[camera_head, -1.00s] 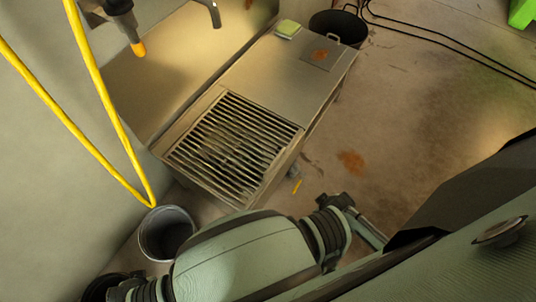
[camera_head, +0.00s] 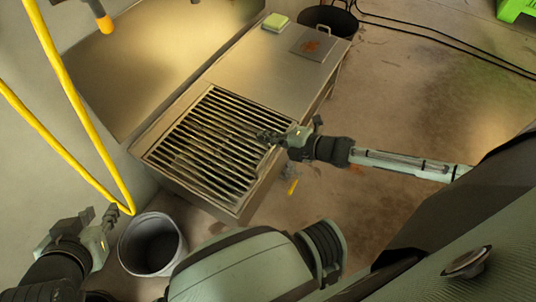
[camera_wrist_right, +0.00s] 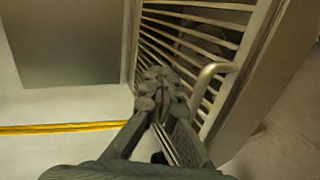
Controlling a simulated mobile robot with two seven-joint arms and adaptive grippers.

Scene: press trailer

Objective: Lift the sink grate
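The sink grate (camera_head: 207,140), a panel of parallel dark slats, lies in the metal sink unit (camera_head: 225,209). It also shows in the right wrist view (camera_wrist_right: 188,40), with a curved metal handle (camera_wrist_right: 207,85) near its edge. My right gripper (camera_head: 268,137) is over the grate's right edge in the head view. In the right wrist view its fingers (camera_wrist_right: 158,80) converge and look shut, beside the handle with nothing visible between them. My left gripper (camera_head: 110,220) is at lower left, away from the grate; its finger opening is unclear.
A grey bucket (camera_head: 152,246) stands on the floor near my left gripper. Yellow hoses (camera_head: 75,105) hang at left. A dark bin (camera_head: 328,19) stands behind the counter.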

